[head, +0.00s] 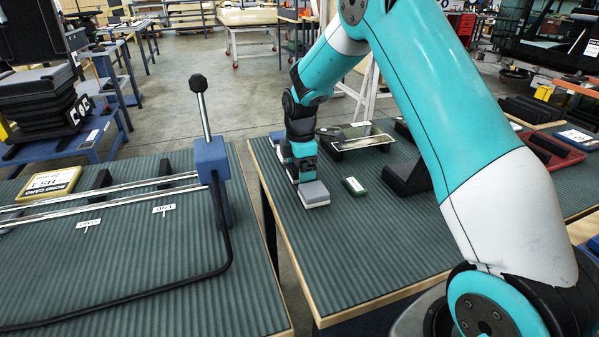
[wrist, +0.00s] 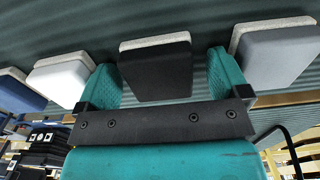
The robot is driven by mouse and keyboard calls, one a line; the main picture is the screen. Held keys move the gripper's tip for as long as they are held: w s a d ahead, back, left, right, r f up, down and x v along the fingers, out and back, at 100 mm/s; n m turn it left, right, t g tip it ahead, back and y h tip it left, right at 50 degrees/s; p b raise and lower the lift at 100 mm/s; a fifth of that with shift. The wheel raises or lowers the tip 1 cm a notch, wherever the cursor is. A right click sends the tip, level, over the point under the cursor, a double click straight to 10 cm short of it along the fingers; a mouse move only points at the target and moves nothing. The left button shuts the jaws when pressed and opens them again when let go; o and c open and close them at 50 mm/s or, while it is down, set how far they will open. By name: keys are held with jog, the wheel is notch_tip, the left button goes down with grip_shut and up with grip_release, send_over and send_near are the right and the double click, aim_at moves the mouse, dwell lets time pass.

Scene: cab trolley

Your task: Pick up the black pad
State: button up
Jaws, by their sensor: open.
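The black pad (wrist: 155,72) has a dark block top on a pale layer. In the wrist view it shows between the two teal fingers of my gripper (wrist: 165,78), with a small gap on its right side. My gripper is open and points down at the table. In the head view my gripper (head: 301,165) is over the left edge of the right-hand table, and I cannot make out the black pad behind it.
A grey pad (wrist: 281,52) sits close on the right in the wrist view, also seen in the head view (head: 313,194). A white pad (wrist: 60,80) and a blue pad (wrist: 20,92) lie left.

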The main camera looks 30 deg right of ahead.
jog(key=shift+c, duration=0.2)
jog(key=c, duration=1)
notch_tip(320, 180, up, 20)
jog(key=shift+r+p, duration=0.1)
jog(key=shift+p, duration=0.6)
jog(key=o, duration=0.4)
jog(key=c, duration=0.3)
